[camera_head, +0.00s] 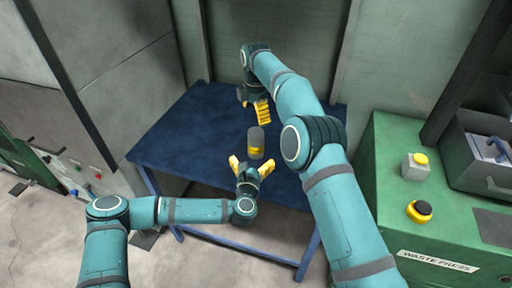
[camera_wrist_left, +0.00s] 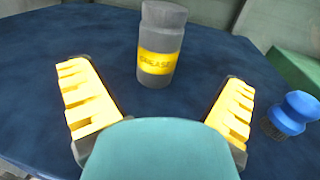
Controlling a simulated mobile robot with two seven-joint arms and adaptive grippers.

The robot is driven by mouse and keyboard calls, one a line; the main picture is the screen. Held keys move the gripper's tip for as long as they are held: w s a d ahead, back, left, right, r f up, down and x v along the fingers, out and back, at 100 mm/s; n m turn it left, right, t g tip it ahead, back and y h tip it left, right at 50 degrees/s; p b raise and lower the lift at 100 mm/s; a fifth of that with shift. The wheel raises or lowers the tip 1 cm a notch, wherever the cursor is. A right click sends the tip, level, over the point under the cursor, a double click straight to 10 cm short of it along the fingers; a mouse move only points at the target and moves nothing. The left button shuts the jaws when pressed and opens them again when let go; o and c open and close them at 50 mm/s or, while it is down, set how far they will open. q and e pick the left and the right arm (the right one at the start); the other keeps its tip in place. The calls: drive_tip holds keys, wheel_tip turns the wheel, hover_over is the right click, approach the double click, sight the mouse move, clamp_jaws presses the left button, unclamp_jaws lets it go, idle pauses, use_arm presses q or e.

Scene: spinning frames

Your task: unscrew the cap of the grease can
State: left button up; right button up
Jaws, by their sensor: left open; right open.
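The grease can (camera_head: 257,134) stands upright on the blue table (camera_head: 190,125), grey with a yellow band. In the left wrist view the can (camera_wrist_left: 158,78) shows its "GREASE" label, and its grey cap (camera_wrist_left: 164,13) is on top. My left gripper (camera_head: 250,165) is open and empty on the near side of the can, its yellow fingers spread. In the left wrist view my left gripper (camera_wrist_left: 156,80) points at the can, which stands beyond and between the fingers, apart from them. My right gripper (camera_head: 257,108) is open just beyond the can, with no contact visible.
A blue knob-shaped object with dark bristles (camera_wrist_left: 293,112) sits on the table at right in the left wrist view. A green waste press (camera_head: 385,190) with buttons stands right of the table. Grey cabinets (camera_head: 115,70) stand at left. The table's left part is clear.

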sight(256, 138)
use_arm(q)
drive_tip(key=w, duration=0.3)
drive_tip(key=w+d, duration=0.1)
drive_tip(key=w, duration=0.6)
drive_tip(key=shift+w+d, duration=0.15)
drive_tip(key=shift+w, duration=0.2)
use_arm(e)
drive_tip(key=shift+w+f, duration=0.1)
